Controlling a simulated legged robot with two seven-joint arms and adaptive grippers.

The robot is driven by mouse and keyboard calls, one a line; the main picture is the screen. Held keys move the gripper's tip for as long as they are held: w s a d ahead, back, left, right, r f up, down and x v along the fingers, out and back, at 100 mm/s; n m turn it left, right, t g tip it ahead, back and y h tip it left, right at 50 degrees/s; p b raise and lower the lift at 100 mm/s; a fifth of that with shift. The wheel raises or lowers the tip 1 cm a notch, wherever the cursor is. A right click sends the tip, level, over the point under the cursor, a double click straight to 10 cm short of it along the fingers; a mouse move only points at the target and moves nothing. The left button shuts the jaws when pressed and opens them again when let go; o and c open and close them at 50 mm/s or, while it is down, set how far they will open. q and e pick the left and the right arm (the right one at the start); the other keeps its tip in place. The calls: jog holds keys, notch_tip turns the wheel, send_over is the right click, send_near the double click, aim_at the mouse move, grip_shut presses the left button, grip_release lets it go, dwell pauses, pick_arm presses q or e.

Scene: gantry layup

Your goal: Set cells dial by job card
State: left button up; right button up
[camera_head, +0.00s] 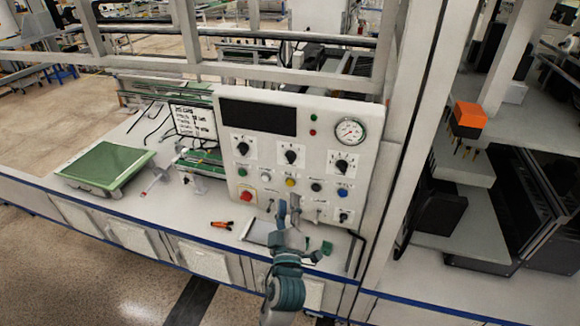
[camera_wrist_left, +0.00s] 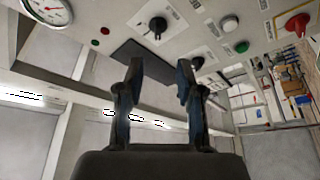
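The control panel (camera_head: 268,172) stands upright on the bench, with a black display, a round gauge and several black knobs. Knobs sit at the upper left (camera_head: 243,148), centre (camera_head: 291,156), right (camera_head: 342,164) and lower right (camera_head: 344,216). Their labels are too small to read, so I cannot tell which is the cells dial. The job card (camera_head: 193,120) stands left of the panel; its text is unreadable. My left gripper (camera_head: 288,206) is before the panel's lower middle. In the left wrist view its fingers (camera_wrist_left: 158,75) are apart and empty, with a knob (camera_wrist_left: 158,27) beyond them. My right gripper is out of view.
A green-topped tray (camera_head: 104,166) and orange-handled pliers (camera_head: 222,225) lie on the bench. A grey post (camera_head: 412,110) rises right of the panel.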

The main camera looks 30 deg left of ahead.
aim_at(289, 162)
pick_arm(q)
jog(key=p+x, duration=0.2)
jog(key=x, duration=1)
jog(key=shift+s+r, duration=0.1)
jog(key=shift+w+a, duration=0.25)
jog(key=shift+w, duration=0.05)
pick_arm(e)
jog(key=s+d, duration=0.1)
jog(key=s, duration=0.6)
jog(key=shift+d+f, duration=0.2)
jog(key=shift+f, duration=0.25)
pick_arm(q)
jog(key=shift+c, duration=0.2)
jog(key=shift+d, duration=0.15)
grip_shut()
